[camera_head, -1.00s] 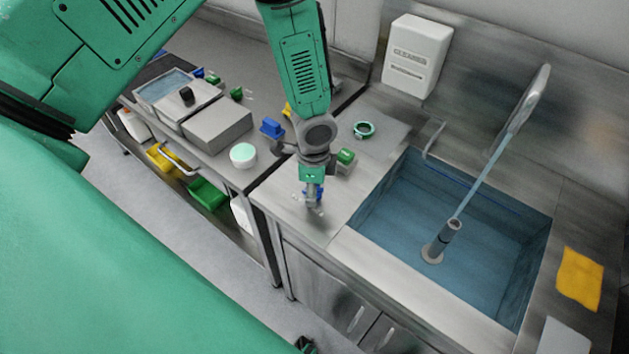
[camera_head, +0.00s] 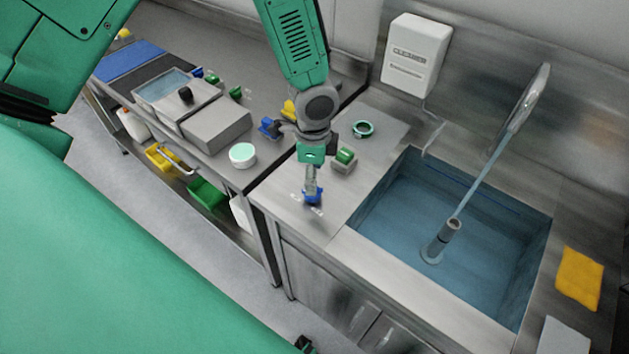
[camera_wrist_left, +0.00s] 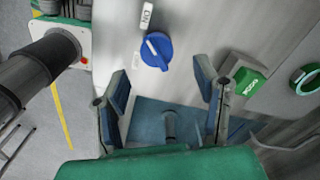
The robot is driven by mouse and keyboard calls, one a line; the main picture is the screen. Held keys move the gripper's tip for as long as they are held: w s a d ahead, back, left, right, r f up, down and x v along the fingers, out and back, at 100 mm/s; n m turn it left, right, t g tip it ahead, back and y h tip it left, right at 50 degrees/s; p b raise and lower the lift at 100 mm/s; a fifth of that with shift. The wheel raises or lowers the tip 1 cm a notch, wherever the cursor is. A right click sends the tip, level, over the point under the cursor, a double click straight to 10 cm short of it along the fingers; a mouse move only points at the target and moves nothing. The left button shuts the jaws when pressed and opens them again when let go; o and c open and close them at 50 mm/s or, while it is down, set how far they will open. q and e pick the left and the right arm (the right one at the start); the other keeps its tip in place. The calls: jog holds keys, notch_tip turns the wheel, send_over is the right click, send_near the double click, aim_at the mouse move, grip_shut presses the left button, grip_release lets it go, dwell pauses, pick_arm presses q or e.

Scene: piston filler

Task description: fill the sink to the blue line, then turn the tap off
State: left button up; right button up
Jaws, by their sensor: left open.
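The steel sink (camera_head: 395,215) at the right holds bluish water (camera_head: 470,265). A stream runs into it from the curved tap (camera_head: 530,95). The blue line (camera_head: 497,184) shows faintly on the far wall, close to the water surface. A grey standpipe (camera_head: 443,241) rises from the water. A blue knob (camera_head: 313,198) sits on the counter left of the sink; it also shows in the left wrist view (camera_wrist_left: 157,50). My left gripper (camera_head: 311,182) is over the knob, with its fingers (camera_wrist_left: 160,95) apart and empty. My right gripper is not in view.
A green-topped box (camera_head: 344,159) and a green ring (camera_head: 363,129) are close to the left gripper's right. A white round tub (camera_head: 242,155) and grey metal boxes (camera_head: 217,125) stand on the left bench. A yellow cloth (camera_head: 579,279) lies right of the sink.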

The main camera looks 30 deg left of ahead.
pick_arm(q)
notch_tip(320, 180, up, 6)
jog(key=shift+r, duration=0.2)
jog(key=s+d+f+n+h, duration=0.25)
jog(key=s+f+n, duration=0.35)
jog(key=s+f, duration=0.55)
jog(key=s+a+f+n+y, duration=0.1)
jog(key=s+a+f+n, duration=0.1)
jog(key=s+n, duration=0.35)
jog(key=s+a+f+n+y, duration=0.1)
jog(key=s+a+f+n, duration=0.1)
jog(key=s, duration=0.6)
notch_tip(320, 180, down, 13)
jog(key=w+m+b, duration=0.1)
jog(key=w+b, duration=0.1)
jog(key=b, duration=1.2)
jog(key=shift+d+f+t, duration=0.15)
jog(key=shift+f+t, duration=0.05)
jog(key=shift+t, duration=0.1)
jog(key=shift+y, duration=0.25)
jog(key=shift+w, duration=0.1)
dwell(2.4)
